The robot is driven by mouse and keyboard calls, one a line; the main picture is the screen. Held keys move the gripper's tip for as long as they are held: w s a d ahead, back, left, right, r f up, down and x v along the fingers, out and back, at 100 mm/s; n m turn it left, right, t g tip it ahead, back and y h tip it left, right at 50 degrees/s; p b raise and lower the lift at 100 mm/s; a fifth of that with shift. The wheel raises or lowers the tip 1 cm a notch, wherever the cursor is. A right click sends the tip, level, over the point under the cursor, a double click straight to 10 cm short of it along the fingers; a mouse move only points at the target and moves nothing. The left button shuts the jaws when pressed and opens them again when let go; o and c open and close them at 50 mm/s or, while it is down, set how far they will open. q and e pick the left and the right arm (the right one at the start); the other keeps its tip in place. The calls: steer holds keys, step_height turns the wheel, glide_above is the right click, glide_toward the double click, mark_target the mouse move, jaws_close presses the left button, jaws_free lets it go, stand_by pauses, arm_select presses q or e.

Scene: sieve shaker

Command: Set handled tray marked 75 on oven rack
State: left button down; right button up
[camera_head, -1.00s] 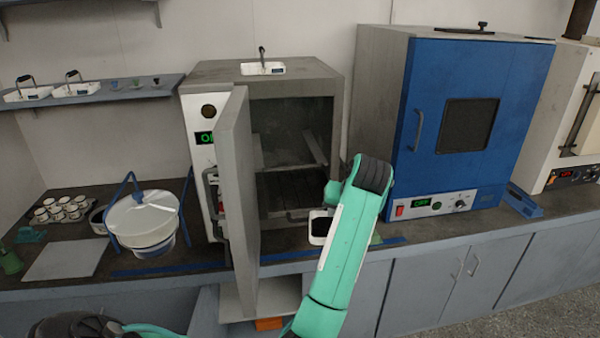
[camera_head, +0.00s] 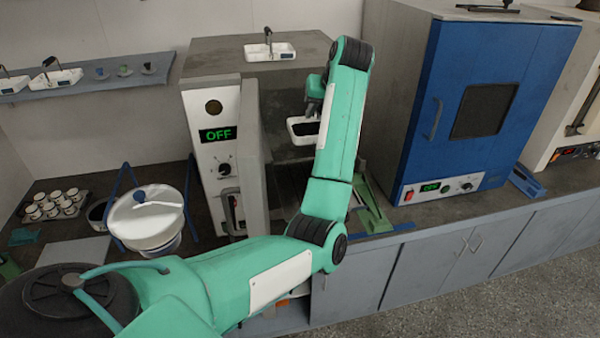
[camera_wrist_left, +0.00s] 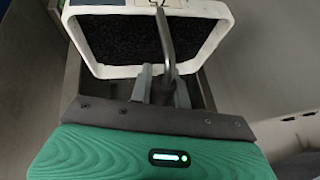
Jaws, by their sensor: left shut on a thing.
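The handled tray (camera_head: 292,131) is white with dark grainy contents. It hangs roughly level in front of the open oven (camera_head: 195,100), near the upper part of its opening. My left gripper (camera_head: 313,97) is shut on its handle. In the left wrist view my left gripper (camera_wrist_left: 163,88) closes on the grey handle, with the tray (camera_wrist_left: 78,65) beyond it; a dark mark at the far rim looks like 75, partly cut off. The oven rack (camera_head: 285,188) is only partly visible low in the chamber, behind my arm and the door. My right gripper is out of view.
The oven door (camera_head: 251,160) stands open, nearly edge-on, left of the opening. Another handled tray (camera_head: 284,52) sits on the oven top. A blue oven (camera_head: 500,60) stands to the right.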

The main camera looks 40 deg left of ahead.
mark_target(316, 130)
arm_select(q)
steer(key=shift+w+a+f+b, duration=0.1)
steer(key=shift+a+f+b, duration=0.2)
steer(key=shift+f+b, duration=0.3)
steer(key=f+b, duration=0.1)
steer(key=b, duration=0.1)
steer(key=d+f+b, duration=0.1)
steer(key=f, duration=0.1)
steer(key=shift+s+d+b, duration=0.15)
steer(key=shift+s+b, duration=0.05)
steer(key=shift+b, duration=0.2)
steer(key=f, duration=1.2)
steer(key=shift+w+a, duration=0.1)
steer(key=shift+a, duration=0.25)
step_height(316, 130, down, 3)
steer(key=shift+d+p, duration=0.1)
steer(key=shift+p, duration=0.75)
steer(key=shift+f, duration=0.2)
steer(key=shift+f, duration=0.1)
